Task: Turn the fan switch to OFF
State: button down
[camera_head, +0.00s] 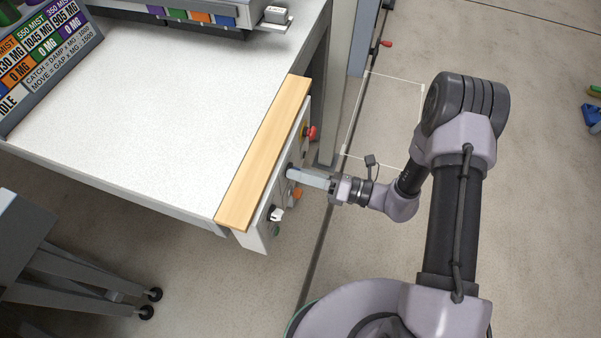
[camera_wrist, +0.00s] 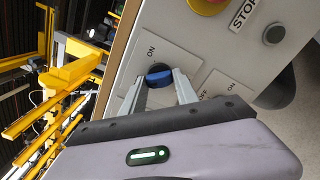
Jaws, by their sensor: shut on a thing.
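A grey control panel (camera_head: 262,232) is on the side of the white table, below a wooden edge strip. My gripper (camera_head: 292,174) reaches it from the right, with its fingertips at the panel face. In the wrist view, my gripper (camera_wrist: 161,80) has one finger on each side of a blue rotary knob (camera_wrist: 159,73) and is shut on it. The knob's plate (camera_wrist: 184,54) shows "ON" on its upper side; the rest of its lettering is hidden. A neighbouring plate (camera_wrist: 226,88) reads "ON" and "OFF"; I cannot read which switch is the fan's.
A red stop button (camera_head: 310,132) sticks out beside my gripper. An orange control (camera_head: 297,194) and a black-and-white switch (camera_head: 277,214) lie on the other side. A stand on castors (camera_head: 90,275) is at lower left. Floor beyond the arm is mostly clear.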

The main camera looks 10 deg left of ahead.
jog(key=shift+n, duration=0.6)
jog(key=c, duration=1)
grip_release()
jog(key=shift+o, duration=0.2)
jog(key=shift+d, duration=0.1)
jog(key=s+d+p, duration=0.1)
jog(key=d+p, duration=0.2)
jog(key=d, duration=1.4)
jog(key=shift+s+d, duration=0.15)
jog(key=shift+s, duration=0.05)
